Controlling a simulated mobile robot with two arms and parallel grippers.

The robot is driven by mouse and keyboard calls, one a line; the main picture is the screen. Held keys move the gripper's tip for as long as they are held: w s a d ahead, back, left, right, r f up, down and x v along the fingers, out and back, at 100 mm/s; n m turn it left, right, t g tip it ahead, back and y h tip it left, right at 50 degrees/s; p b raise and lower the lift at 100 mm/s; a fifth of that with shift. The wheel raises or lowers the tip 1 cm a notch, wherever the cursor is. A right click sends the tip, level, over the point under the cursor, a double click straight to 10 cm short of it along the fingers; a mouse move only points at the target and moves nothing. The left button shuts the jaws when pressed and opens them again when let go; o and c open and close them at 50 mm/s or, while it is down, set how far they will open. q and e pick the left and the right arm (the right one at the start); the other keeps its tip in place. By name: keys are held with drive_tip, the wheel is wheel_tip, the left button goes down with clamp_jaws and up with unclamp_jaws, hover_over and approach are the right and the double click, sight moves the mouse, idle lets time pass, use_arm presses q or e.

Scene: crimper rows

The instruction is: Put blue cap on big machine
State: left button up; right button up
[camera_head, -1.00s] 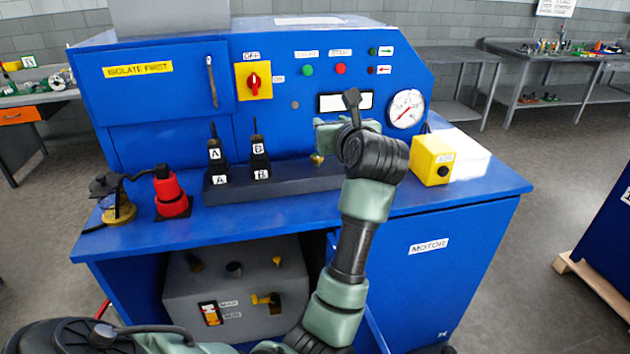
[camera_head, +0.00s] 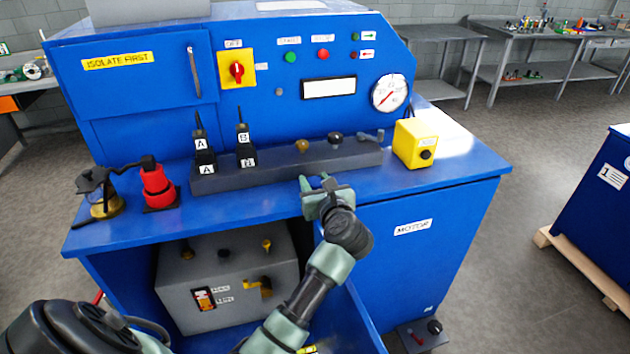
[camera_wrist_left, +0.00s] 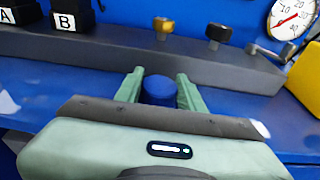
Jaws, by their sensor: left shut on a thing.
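My left gripper (camera_head: 318,185) is shut on a small blue cap (camera_wrist_left: 160,88), over the front edge of the bench. In the left wrist view the cap sits upright between the two green fingers. In the head view the cap barely shows between them. The big blue machine (camera_head: 140,120) has a panel with a red-and-yellow switch, buttons and a dial gauge (camera_head: 390,93). A dark rail (camera_head: 265,175) on its bench holds a brass knob (camera_head: 302,146), a black knob (camera_head: 335,138) and a grey lever (camera_head: 370,136), beyond the gripper. My right gripper is not in view.
Two black plugs marked A and B stand on the rail's left. A red device (camera_head: 158,185) and a glass-and-brass item (camera_head: 100,195) stand at the bench's left. A yellow box (camera_head: 415,143) stands right. A grey unit (camera_head: 228,285) sits in the open bay below. Bench between red device and gripper is clear.

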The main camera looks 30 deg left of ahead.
sight(318, 187)
use_arm(q)
drive_tip(key=shift+f, duration=0.2)
drive_tip(key=shift+f+b, duration=0.2)
drive_tip(key=shift+b, duration=0.1)
drive_tip(key=o, duration=1.3)
drive_tip(key=shift+r, duration=0.15)
drive_tip(key=shift+r, duration=0.1)
drive_tip(key=shift+s+d, duration=0.1)
drive_tip(key=shift+d, duration=0.05)
drive_tip(key=b+v, duration=0.1)
drive_tip(key=v, duration=0.5)
drive_tip(key=shift+s+d+b, duration=0.15)
drive_tip(key=shift+d+b, duration=0.1)
drive_tip(key=shift+b, duration=0.15)
drive_tip(key=shift+s+d+r, duration=0.2)
drive_tip(key=shift+s, duration=0.05)
